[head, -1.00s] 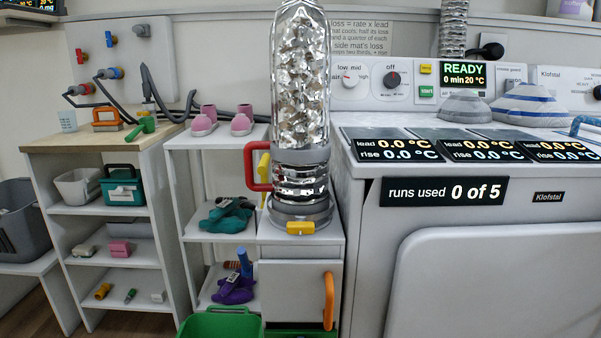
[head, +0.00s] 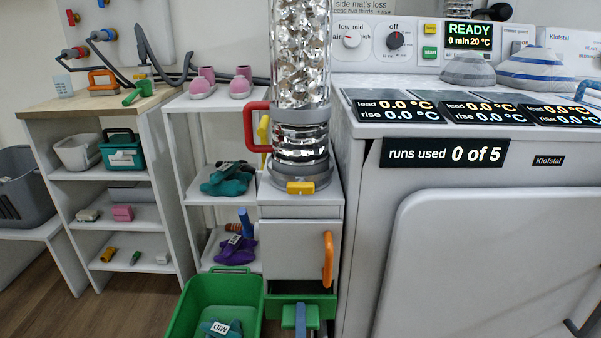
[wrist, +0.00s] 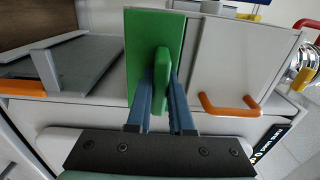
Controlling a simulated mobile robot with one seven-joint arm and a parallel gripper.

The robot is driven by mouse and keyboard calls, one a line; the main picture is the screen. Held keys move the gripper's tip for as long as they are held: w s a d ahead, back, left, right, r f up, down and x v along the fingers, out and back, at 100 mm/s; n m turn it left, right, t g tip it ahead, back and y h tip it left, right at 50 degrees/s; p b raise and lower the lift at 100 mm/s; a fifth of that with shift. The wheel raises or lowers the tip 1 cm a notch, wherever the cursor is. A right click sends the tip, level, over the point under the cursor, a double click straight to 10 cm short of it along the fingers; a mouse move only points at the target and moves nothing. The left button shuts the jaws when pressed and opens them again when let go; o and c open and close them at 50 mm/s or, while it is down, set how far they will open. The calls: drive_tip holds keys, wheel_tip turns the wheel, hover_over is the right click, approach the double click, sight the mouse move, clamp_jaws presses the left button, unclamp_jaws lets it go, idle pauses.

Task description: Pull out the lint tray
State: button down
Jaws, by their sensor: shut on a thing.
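The lint tray is the green-fronted tray (head: 326,305) low in the narrow white cabinet, below the door with the orange handle. In the wrist view its green front panel (wrist: 140,45) stands upright with a green handle (wrist: 161,80) sticking out toward me. My gripper (wrist: 162,92) has its two blue fingers shut on this handle, one on each side. In the head view my gripper (head: 300,318) shows in front of the tray at the bottom edge. How far the tray is out of its slot I cannot tell.
The cabinet door's orange handle (head: 328,260) is just above the tray. A green bin (head: 215,300) stands close on the left, holding a labelled item. The white machine (head: 365,215) is on the right. A silver hose (head: 300,145) stands on the cabinet.

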drive_tip(key=shift+s, duration=2.75)
drive_tip(key=s+b, duration=0.5)
drive_tip(key=s, duration=1.7)
drive_tip(key=shift+s+r+b, duration=0.25)
drive_tip(key=shift+s+b, duration=0.1)
drive_tip(key=shift+s, duration=0.05)
idle(0.5)
